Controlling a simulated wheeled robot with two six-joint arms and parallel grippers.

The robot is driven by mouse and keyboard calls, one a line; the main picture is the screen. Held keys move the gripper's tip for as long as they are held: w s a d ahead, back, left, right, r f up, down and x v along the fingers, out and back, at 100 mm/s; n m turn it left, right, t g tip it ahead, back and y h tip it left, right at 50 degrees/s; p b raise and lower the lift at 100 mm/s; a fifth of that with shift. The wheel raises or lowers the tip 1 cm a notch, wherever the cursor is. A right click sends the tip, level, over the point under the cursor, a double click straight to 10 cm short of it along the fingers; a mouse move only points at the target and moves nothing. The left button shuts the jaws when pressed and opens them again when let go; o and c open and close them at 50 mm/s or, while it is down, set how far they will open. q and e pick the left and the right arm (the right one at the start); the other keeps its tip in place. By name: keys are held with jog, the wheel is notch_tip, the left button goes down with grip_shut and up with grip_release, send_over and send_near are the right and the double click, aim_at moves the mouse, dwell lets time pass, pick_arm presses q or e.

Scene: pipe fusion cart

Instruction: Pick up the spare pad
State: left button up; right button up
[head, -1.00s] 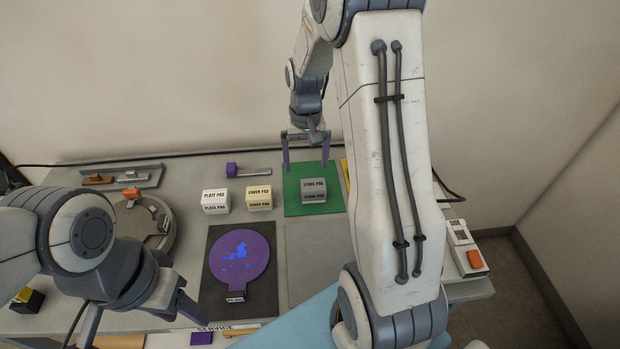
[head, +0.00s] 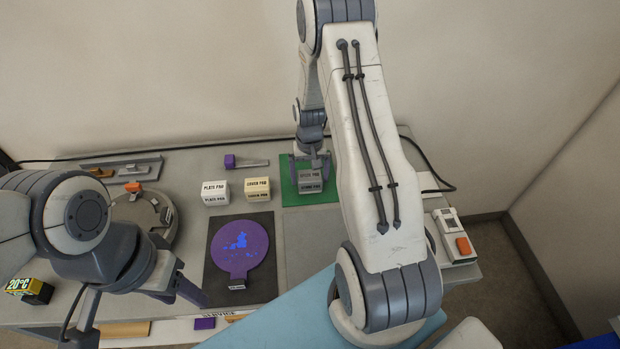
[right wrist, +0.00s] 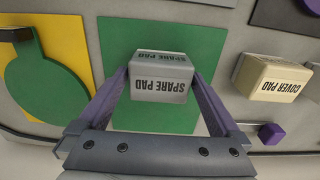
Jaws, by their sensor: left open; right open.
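The spare pad (head: 311,186) is a small grey block with dark lettering on the green mat (head: 289,197) at the back of the cart. In the right wrist view the spare pad (right wrist: 160,78) shows its label upside down. My right gripper (head: 308,172) is over the mat at the pad. In the right wrist view its purple fingers (right wrist: 160,88) are open, one on each side of the pad. I cannot tell whether they touch it. My left gripper (head: 140,312) is open and empty low over the front left of the cart.
The plate pad (head: 215,193) and cover pad (head: 258,189) stand left of the green mat. A purple round plate (head: 239,248) with blue spots lies on a dark mat in front. A grey round fixture (head: 140,215) is at left. An orange-buttoned box (head: 455,243) sits at right.

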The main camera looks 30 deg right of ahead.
aim_at(310, 175)
jog(key=shift+f, duration=0.1)
jog(key=shift+c, duration=0.3)
jog(key=c, duration=1)
jog(key=shift+w+r+b, duration=0.1)
jog(key=shift+r+b, duration=0.25)
jog(key=shift+r, duration=0.4)
notch_tip(310, 175, up, 3)
jog(key=shift+d+f+b, duration=0.1)
jog(key=shift+b, duration=0.5)
jog(key=shift+s+d+r+b, duration=0.45)
jog(key=shift+s+d+r, duration=0.65)
jog(key=shift+s, duration=0.55)
jog(key=shift+s+d+r+b, duration=0.4)
jog(key=shift+s+d+r, duration=0.7)
jog(key=shift+s, duration=0.55)
jog(key=shift+s+d+r+b, duration=0.45)
jog(key=shift+s+d+r, duration=0.65)
jog(key=shift+s, duration=0.55)
jog(key=shift+a+r, duration=0.1)
